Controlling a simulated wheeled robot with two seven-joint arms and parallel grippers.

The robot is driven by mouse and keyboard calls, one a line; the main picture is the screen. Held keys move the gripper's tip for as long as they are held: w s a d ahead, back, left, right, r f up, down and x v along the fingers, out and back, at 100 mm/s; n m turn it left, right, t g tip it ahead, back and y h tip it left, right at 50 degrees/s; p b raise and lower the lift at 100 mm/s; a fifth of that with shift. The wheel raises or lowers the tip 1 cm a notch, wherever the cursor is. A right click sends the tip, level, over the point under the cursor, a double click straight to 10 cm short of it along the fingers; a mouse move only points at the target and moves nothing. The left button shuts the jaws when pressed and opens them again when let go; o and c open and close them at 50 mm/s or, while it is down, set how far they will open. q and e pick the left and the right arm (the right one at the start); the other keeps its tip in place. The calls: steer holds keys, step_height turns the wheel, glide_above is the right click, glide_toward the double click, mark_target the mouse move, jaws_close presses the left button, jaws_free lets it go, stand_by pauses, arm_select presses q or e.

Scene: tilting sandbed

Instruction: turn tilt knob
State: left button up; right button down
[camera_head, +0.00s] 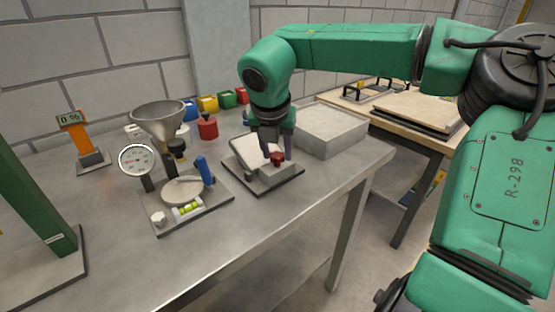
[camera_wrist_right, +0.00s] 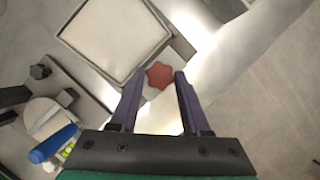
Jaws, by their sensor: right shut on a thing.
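The tilt knob (camera_head: 277,158) is small, red and lobed. It sits on a grey block at the front of a small tilting bed (camera_head: 247,153) on a dark base plate. In the right wrist view the knob (camera_wrist_right: 158,75) lies between the two fingertips, and the pale square bed (camera_wrist_right: 103,38) is just beyond it. My right gripper (camera_head: 277,154) points down from above and is shut on the knob. The wrist view shows a finger (camera_wrist_right: 129,100) on either side of it. My left gripper is in neither view.
Left of the bed stands a plate with a funnel (camera_head: 159,120), a dial gauge (camera_head: 136,160), a blue handle (camera_head: 205,171) and a level vial. A large grey box (camera_head: 331,130) is close on the right. Coloured containers (camera_head: 207,128) stand behind. The table front is clear.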

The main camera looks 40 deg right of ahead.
steer(key=shift+m, duration=0.4)
steer(key=shift+c, duration=1.9)
jaws_free()
steer(key=v, duration=1.4)
steer(key=shift+a+r, duration=0.2)
steer(key=shift+r, duration=0.05)
steer(key=shift+w, duration=0.1)
